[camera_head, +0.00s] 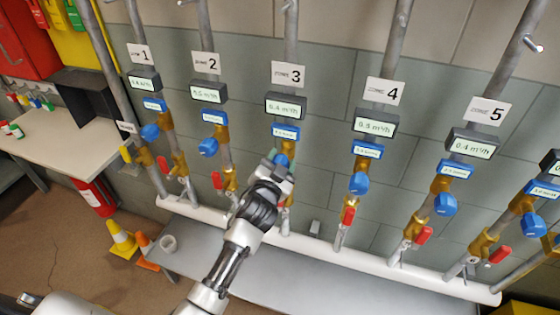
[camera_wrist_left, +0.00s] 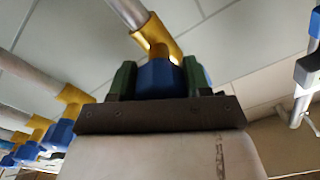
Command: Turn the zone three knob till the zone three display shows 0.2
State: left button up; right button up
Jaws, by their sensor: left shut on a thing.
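The zone three display (camera_head: 286,105) sits below the zone 3 label (camera_head: 288,74) on the third pipe; it appears to read 0.4 m³/h, in small print. My left gripper (camera_head: 281,163) reaches up to the zone three knob and mostly covers it in the head view. In the left wrist view the blue knob (camera_wrist_left: 158,78) sits between the two green finger pads, and the gripper (camera_wrist_left: 158,85) is shut on it. A brass fitting (camera_wrist_left: 155,35) rises behind the knob. My right gripper is in neither view.
Neighbouring pipes carry similar blue knobs, such as the zone 2 knob (camera_head: 208,147) and zone 4 knob (camera_head: 359,183), with red-handled valves below. A grey bench (camera_head: 300,280) runs under the pipes. Cones (camera_head: 121,240) stand on the floor at left.

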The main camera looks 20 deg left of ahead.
pick_arm(q)
jog(key=shift+m, duration=1.2)
jog(key=o, duration=0.9)
jog(key=s+b, duration=0.1)
jog(key=s, duration=1)
jog(key=shift+f, duration=0.1)
jog(key=shift+w, duration=0.1)
